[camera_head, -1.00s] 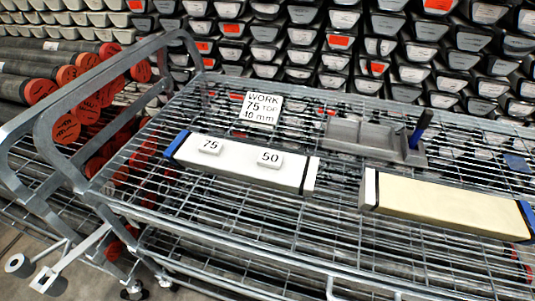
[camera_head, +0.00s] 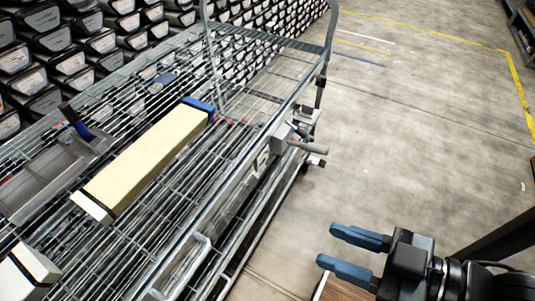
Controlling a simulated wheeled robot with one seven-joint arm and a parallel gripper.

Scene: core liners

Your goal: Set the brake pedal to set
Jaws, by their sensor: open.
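A grey lever (camera_head: 305,148) sticks out from a bracket on the near right side of the wire trolley (camera_head: 215,215). It may be the brake pedal, but I cannot tell this or its setting for sure. My gripper (camera_head: 329,246) is at the lower right, with its two blue fingers apart and nothing between them. It is right of the trolley and lower in the picture than the lever, apart from both.
On the trolley lie a long cream core box (camera_head: 150,160), a grey tray (camera_head: 45,175) and part of a white box (camera_head: 25,272). Stacked core trays (camera_head: 75,60) stand behind. Concrete floor (camera_head: 400,130) with yellow lines is open at right. A brown wooden edge (camera_head: 338,289) shows below my gripper.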

